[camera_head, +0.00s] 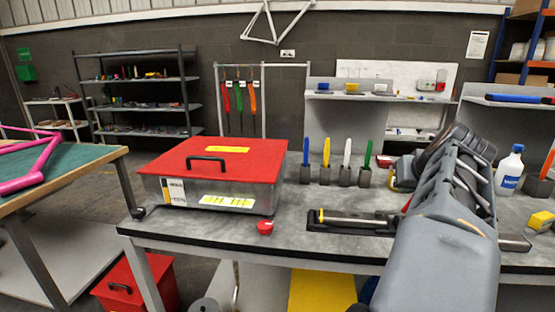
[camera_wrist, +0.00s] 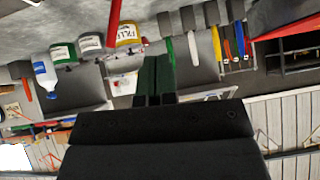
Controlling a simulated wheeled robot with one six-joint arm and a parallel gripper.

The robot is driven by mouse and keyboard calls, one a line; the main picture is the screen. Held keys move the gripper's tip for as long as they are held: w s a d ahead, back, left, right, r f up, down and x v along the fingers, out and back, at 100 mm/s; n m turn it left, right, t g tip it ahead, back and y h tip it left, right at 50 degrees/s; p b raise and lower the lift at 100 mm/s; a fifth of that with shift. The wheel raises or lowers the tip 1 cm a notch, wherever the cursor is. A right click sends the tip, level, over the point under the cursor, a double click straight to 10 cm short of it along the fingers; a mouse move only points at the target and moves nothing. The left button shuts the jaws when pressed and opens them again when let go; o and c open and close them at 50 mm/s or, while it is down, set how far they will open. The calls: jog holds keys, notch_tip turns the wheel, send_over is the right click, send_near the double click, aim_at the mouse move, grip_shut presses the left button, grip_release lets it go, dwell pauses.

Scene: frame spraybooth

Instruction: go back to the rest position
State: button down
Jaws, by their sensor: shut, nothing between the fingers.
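My gripper (camera_wrist: 155,80) shows in the wrist view, with its two dark fingers close together and nothing visible between them. The wrist view is turned upside down, and the fingers point at the bench area with cans and brushes. In the head view my grey arm (camera_head: 445,240) is folded over the right part of the workbench (camera_head: 290,230). My gripper cannot be made out clearly there, as the arm hides that spot.
A red-lidded metal box (camera_head: 215,165) stands on the bench's left part. Several coloured-handled tools (camera_head: 346,150) stand in dark holders behind. A spray bottle (camera_head: 509,170) is at the right. A red knob (camera_head: 265,227) lies near the front edge. The bench between box and arm is mostly clear.

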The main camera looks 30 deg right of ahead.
jog(key=w+a+n+y+p, duration=0.1)
jog(key=w+a+p, duration=0.15)
jog(key=a, duration=0.25)
jog(key=w+a+n+g+y+p, duration=0.1)
jog(key=w+a+p, duration=0.1)
jog(key=a+p, duration=0.25)
jog(key=w+a+n+y+p, duration=0.1)
jog(key=w+a+p, duration=0.1)
jog(key=a, duration=0.4)
jog(key=s+a+f+n+g+p, duration=0.1)
jog(key=a+p, duration=0.3)
jog(key=a, duration=0.4)
jog(key=s+a+f+n+g+y+p, duration=0.1)
jog(key=s+a+f+n+g+p, duration=0.1)
jog(key=a+p, duration=0.3)
jog(key=s+a+f+n, duration=0.1)
jog(key=a, duration=0.2)
jog(key=shift+s+a+f, duration=0.15)
jog(key=shift+s+a, duration=0.25)
